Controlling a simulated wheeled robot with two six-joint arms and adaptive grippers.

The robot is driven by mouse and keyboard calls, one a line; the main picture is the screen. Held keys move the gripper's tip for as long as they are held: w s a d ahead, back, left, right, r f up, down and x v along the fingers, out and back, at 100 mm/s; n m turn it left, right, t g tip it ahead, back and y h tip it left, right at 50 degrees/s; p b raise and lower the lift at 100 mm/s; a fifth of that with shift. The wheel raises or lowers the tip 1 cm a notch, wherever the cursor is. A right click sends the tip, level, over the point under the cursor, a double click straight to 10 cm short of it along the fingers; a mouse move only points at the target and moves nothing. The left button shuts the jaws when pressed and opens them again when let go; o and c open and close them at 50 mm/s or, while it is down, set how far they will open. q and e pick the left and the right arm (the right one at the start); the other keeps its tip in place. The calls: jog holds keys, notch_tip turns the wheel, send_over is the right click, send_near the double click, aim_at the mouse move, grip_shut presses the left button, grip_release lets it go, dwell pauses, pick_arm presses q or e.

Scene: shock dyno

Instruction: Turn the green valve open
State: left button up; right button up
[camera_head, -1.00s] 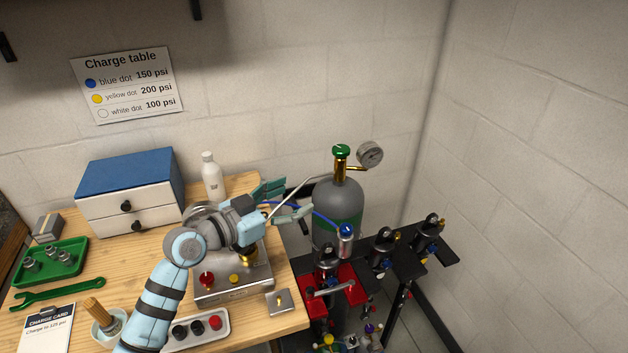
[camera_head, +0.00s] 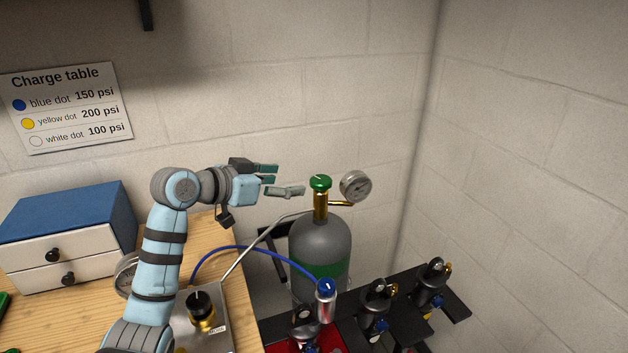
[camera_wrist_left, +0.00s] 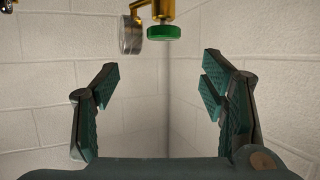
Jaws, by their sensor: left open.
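The green valve (camera_head: 320,182) is a round knob on a brass stem at the top of a grey gas cylinder (camera_head: 322,243) with a green band. My left gripper (camera_head: 285,179) is open and empty, just left of the valve at about its height, with fingers pointing toward it. In the left wrist view, the green valve (camera_wrist_left: 163,32) appears upside down at the top, beyond the open fingertips (camera_wrist_left: 160,78) and not between them. A gap shows between fingers and valve. My right gripper is not in view.
A round gauge (camera_head: 355,186) sits right of the valve on a brass fitting. A blue hose (camera_head: 240,248) and a metal tube run to the charge unit (camera_head: 215,325) on the wooden bench. Shock absorbers (camera_head: 377,305) stand on a black rack below right. A blue-topped drawer box (camera_head: 65,235) is at left.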

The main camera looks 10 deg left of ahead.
pick_arm(q)
send_near(317, 181)
jog(key=d+x, duration=0.1)
jog(key=x, duration=0.3)
jog(key=w, duration=0.1)
jog(key=w+f, duration=0.1)
jog(key=w+d, duration=0.1)
jog(key=shift+w+f, duration=0.4)
jog(key=shift+w+d+f, duration=0.15)
jog(key=shift+w+d, duration=0.1)
jog(key=shift+s+r, duration=0.25)
jog(key=shift+s, duration=0.1)
jog(key=shift+c, duration=0.8)
jog(key=shift+w+f, duration=0.15)
jog(key=shift+w, duration=0.05)
jog(key=c, duration=1)
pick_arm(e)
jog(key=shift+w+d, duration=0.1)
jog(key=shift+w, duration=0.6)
